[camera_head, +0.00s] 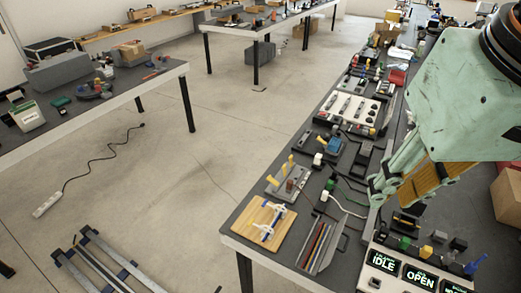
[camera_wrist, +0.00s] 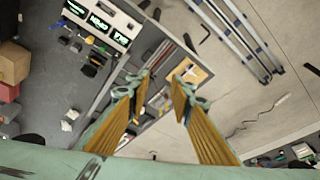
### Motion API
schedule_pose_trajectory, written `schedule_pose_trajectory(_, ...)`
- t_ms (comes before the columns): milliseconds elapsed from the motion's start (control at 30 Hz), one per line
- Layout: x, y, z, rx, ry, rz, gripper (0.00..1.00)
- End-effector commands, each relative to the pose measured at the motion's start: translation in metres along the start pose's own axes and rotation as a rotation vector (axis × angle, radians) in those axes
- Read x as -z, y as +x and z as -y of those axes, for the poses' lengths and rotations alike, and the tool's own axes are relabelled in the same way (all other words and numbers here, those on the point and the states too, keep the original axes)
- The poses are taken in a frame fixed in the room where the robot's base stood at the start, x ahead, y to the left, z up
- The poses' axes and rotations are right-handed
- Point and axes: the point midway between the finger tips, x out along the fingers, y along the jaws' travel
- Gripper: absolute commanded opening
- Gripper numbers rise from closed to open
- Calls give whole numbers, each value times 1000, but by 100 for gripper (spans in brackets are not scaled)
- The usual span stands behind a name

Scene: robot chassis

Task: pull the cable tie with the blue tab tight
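A wooden board (camera_head: 251,215) lies at the near left corner of the long grey table. White pieces (camera_head: 267,228) stand on it, with small blue bits that are too small to tell as a tie's tab. In the wrist view the board (camera_wrist: 199,72) shows beyond my fingertips, partly hidden by the right finger. My gripper (camera_head: 381,190) is above the table, to the right of the board and apart from it. In the wrist view my gripper (camera_wrist: 165,88) has its two fingers spread, with nothing between them.
Right of the board lies a tray of thin rods (camera_head: 318,246). A display box (camera_head: 412,272) reading IDLE and OPEN stands at the near right. Blocks with yellow handles (camera_head: 289,180) and other small devices crowd the table behind. Open floor lies left of the table.

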Motion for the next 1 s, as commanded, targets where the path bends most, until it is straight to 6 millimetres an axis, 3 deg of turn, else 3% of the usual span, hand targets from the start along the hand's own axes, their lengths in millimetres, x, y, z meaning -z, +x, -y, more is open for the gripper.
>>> schedule_pose_trajectory(467,59,25,13,-10,75,69,21)
schedule_pose_trajectory(1000,123,70,36,-35,163,143,21)
